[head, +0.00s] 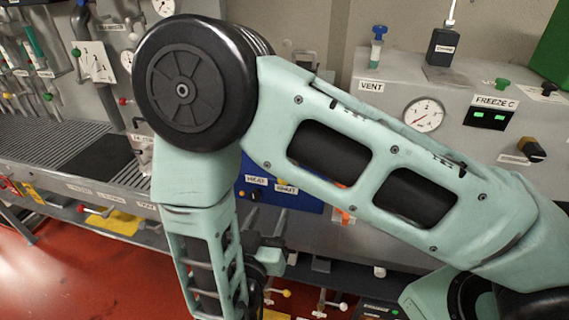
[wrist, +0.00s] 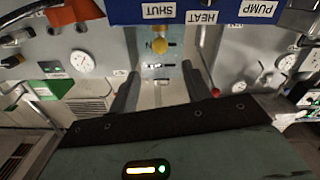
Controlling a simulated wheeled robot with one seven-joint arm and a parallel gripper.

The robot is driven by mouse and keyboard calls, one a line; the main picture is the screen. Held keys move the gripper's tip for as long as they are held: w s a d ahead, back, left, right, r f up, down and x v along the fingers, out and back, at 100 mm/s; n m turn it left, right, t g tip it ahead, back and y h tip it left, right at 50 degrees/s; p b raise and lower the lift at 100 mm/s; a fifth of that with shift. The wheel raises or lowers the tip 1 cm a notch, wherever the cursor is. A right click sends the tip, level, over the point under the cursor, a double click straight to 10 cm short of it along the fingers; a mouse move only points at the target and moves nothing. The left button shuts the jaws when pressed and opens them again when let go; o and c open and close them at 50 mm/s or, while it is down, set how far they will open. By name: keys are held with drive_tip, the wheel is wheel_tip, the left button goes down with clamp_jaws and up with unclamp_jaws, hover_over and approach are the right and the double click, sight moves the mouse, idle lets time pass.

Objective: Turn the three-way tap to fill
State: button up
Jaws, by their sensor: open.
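My gripper (wrist: 160,74) is open, with its two dark fingers apart and nothing between them that I can see held. A yellow knob (wrist: 159,46) on a grey panel shows just beyond and between the fingertips in the wrist view, apart from them. A small marked plate (wrist: 159,68) lies beside the knob, its marks too small to read. I cannot tell for sure whether this knob is the three-way tap. In the head view my arm hangs down across the middle, and its gripper end is hidden.
A blue box (wrist: 210,11) with labels SHUT, HEAT and PUMP, upside down, borders the knob. A red-tipped lever (wrist: 215,92) is close to the right finger. A round gauge (wrist: 83,62) is at left. The head view shows a grey cabinet (head: 470,75) at right.

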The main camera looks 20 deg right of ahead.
sight(283, 180)
drive_tip(key=p+x, duration=0.4)
drive_tip(key=x, duration=1)
drive_tip(key=shift+w+d+p, duration=0.2)
drive_tip(key=shift+p, duration=0.15)
drive_tip(key=shift+w+d, duration=0.4)
drive_tip(key=shift+w, duration=0.25)
clamp_jaws()
